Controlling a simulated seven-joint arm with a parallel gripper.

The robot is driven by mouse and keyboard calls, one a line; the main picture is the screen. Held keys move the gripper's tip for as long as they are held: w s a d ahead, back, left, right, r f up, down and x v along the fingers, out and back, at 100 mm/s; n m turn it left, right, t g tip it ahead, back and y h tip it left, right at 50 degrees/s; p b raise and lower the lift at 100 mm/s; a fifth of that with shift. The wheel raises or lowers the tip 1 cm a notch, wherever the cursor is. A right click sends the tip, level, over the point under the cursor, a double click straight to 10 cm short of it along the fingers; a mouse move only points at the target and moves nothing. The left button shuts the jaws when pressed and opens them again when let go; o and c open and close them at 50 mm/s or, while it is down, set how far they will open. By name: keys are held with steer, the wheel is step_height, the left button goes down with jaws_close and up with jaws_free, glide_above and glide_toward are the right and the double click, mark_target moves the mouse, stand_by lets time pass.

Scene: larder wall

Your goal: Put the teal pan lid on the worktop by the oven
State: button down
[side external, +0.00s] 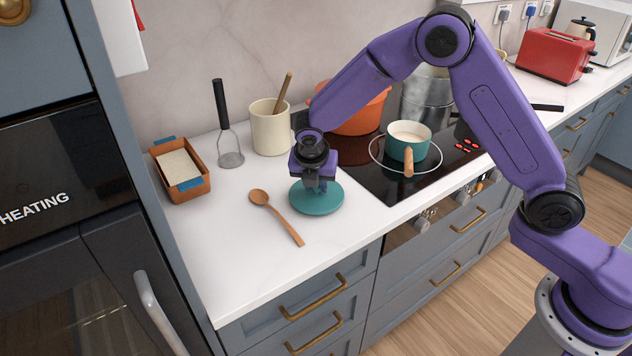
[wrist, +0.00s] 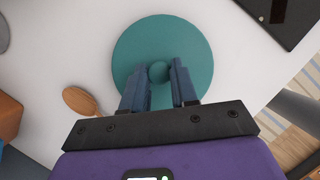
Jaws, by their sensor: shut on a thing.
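The teal pan lid (side external: 318,203) is at the white worktop (side external: 243,262), between the wooden spoon and the hob. It looks flat and level, and its far side is partly hidden by my gripper in the side view. My gripper (side external: 316,187) points down over the lid's middle. In the wrist view the lid (wrist: 190,45) is a round teal disc with a round knob (wrist: 158,71) between the two fingers of my gripper (wrist: 158,82). My gripper is shut on the knob. I cannot tell whether the lid's underside touches the worktop. The oven (side external: 62,230) stands at the left.
A wooden spoon (side external: 277,217) lies just left of the lid. A loaf tin (side external: 196,190), a masher (side external: 229,145) and a utensil crock (side external: 270,130) stand behind. The black hob (side external: 365,185) at right holds a teal saucepan (side external: 421,148) and an orange pot (side external: 367,115). The front-left worktop is clear.

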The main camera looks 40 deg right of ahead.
steer(key=shift+f, duration=0.15)
steer(key=c, duration=0.9)
jaws_free()
steer(key=v, duration=1.2)
steer(key=s+d+m+g+y, duration=0.1)
steer(key=s+d+m, duration=0.3)
steer(key=s, duration=0.7)
steer(key=s+d+m+g+y, duration=0.1)
steer(key=s+d+m, duration=0.4)
steer(key=s, duration=0.6)
steer(key=s+d+m+g+y, duration=0.1)
steer(key=s+d+m, duration=0.3)
steer(key=s, duration=0.8)
steer(key=shift+d+r+m+y, duration=0.2)
steer(key=shift+r+m+y, duration=0.15)
steer(key=shift+m, duration=0.35)
steer(key=shift+r, duration=0.1)
